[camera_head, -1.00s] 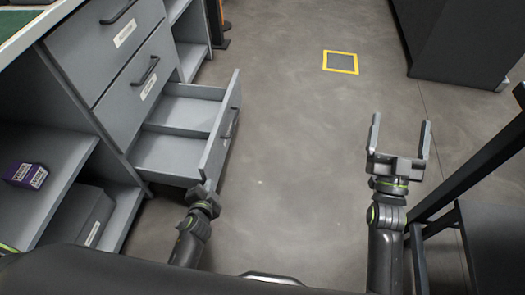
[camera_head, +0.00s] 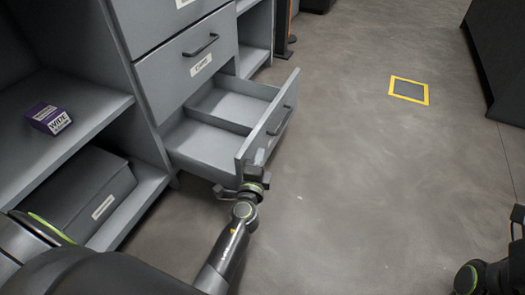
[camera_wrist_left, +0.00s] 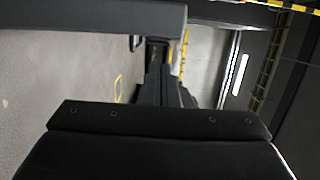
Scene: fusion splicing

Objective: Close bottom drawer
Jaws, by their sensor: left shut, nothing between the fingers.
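The bottom drawer (camera_head: 263,135) of the grey cabinet is pulled out in the head view. Its inside shows a divider and looks empty. A black handle (camera_head: 279,121) is on its front panel. My left gripper (camera_head: 256,176) is shut and empty, at the near lower end of the drawer front. I cannot tell whether it touches the panel. In the left wrist view a dark block fills the bottom and a grey bar crosses the top; the drawer is not clear there. My right gripper (camera_head: 517,216) is cut off at the right edge of the head view.
The drawer above (camera_head: 190,62) is shut. Open shelves at left hold a purple box (camera_head: 49,118) and a dark grey case (camera_head: 85,195). The floor to the right is clear, with a yellow-framed square (camera_head: 408,90). A dark block (camera_head: 497,60) stands at the far right.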

